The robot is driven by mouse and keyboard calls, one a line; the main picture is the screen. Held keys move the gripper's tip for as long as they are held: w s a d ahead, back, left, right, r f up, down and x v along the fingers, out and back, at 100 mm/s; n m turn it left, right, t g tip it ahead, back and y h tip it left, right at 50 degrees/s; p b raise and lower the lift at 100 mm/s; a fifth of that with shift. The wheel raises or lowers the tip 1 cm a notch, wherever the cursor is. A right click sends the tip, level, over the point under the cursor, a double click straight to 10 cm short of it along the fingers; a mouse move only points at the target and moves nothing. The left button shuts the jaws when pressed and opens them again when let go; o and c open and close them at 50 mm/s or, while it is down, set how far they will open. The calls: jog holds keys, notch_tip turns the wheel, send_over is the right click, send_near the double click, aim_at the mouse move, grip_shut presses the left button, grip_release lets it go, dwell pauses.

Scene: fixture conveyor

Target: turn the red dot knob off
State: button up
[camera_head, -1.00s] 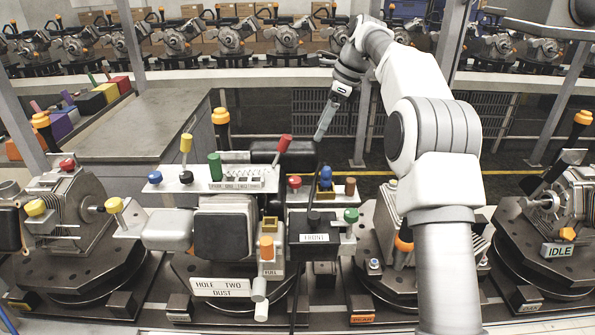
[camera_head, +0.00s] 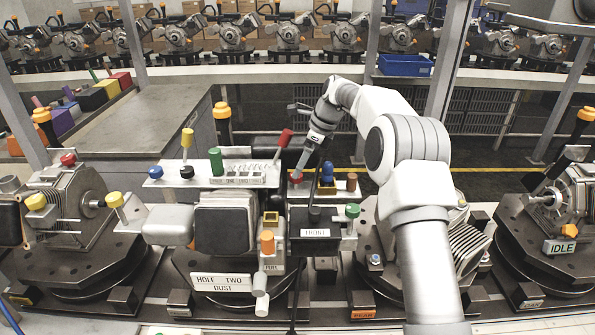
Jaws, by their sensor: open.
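A small round red knob (camera_head: 296,177) sits on the panel of the central machine, behind the black block labelled FRONT. I cannot make out a dot on it. My gripper (camera_head: 300,170) points down and to the left, with its fingertips at this knob. I cannot tell whether they touch it or are just above it. The gripper is open, and the fingers hide part of the knob's upper right side. A lever with a red handle (camera_head: 285,137) rises close to the left of my gripper.
A blue knob (camera_head: 327,172) and a brown knob (camera_head: 351,181) stand close to the right. A green handle (camera_head: 215,160) and a yellow lever (camera_head: 187,138) are on the left panel. A grey table (camera_head: 150,120) lies behind. Another red knob (camera_head: 68,159) is on the left machine.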

jog(key=shift+x, duration=1.6)
jog(key=shift+c, duration=0.2)
grip_shut()
